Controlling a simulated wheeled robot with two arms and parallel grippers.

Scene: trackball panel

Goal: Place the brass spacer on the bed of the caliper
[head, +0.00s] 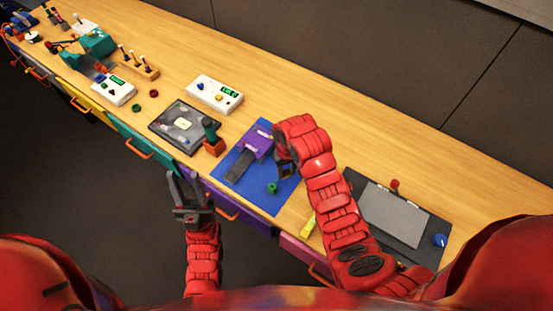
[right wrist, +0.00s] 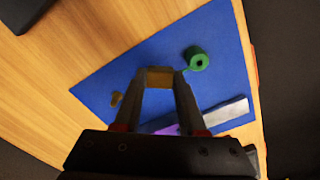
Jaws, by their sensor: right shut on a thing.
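The caliper has a purple body (head: 258,142) and a grey bar-like bed (head: 239,166) and lies on the blue mat (head: 230,155). In the right wrist view its grey bar (right wrist: 226,112) shows to the right of the fingers. My right gripper (head: 284,163) is above the mat, beside the caliper's purple end. It is shut on the brass spacer (right wrist: 160,77), a small brass block between the fingertips. The wrist hides much of this grip in the head view. My left gripper (head: 187,192) is open and empty in front of the bench edge, away from the caliper.
A green spool (head: 272,188) stands on the mat; a small brownish piece (right wrist: 116,98) lies there too. A dark tray (head: 183,125) and an orange-based joystick (head: 213,145) stand to the left. A dark panel with a grey plate (head: 393,215) lies to the right.

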